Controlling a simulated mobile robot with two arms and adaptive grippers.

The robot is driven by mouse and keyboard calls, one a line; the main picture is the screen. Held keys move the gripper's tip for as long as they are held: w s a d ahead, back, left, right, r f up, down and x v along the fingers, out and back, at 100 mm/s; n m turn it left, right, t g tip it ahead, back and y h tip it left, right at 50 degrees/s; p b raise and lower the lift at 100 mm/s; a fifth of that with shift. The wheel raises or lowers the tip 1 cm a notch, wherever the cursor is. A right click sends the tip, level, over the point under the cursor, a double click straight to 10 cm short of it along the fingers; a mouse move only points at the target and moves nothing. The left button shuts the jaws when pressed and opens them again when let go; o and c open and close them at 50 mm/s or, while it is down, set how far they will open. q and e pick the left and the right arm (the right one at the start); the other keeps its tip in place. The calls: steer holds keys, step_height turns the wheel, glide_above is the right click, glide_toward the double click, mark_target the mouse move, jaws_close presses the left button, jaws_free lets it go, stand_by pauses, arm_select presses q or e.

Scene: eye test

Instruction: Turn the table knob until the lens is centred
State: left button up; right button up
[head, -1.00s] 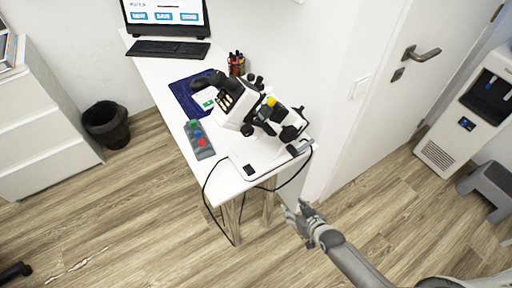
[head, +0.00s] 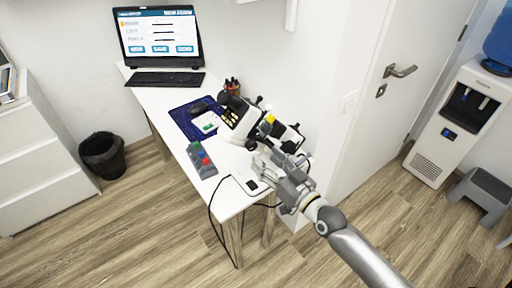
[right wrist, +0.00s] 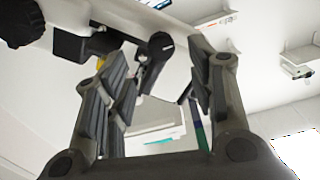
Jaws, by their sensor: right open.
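A white instrument with black parts, which looks like a microscope (head: 238,125), stands on the white desk (head: 160,98). It has a yellow part (head: 269,119) near its middle. My right gripper (head: 264,162) is at the instrument's lower right side, over its white base. In the right wrist view my right gripper (right wrist: 158,55) is open, with a finger on each side. A black round knob (right wrist: 160,42) shows beyond the gap between the fingertips; I cannot tell if they touch it. I cannot tell which knob is the table knob or how the lens is aligned. My left gripper is not in view.
A grey box with coloured buttons (head: 201,158), a dark blue mat (head: 184,121), a pen holder (head: 232,88), a keyboard (head: 165,79) and a screen (head: 158,35) are on the desk. Black cables hang off its front edge. The wall and door (head: 395,100) are to the right.

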mark_target(254, 147)
steer(key=shift+x, duration=3.05)
steer(key=shift+c, duration=0.3)
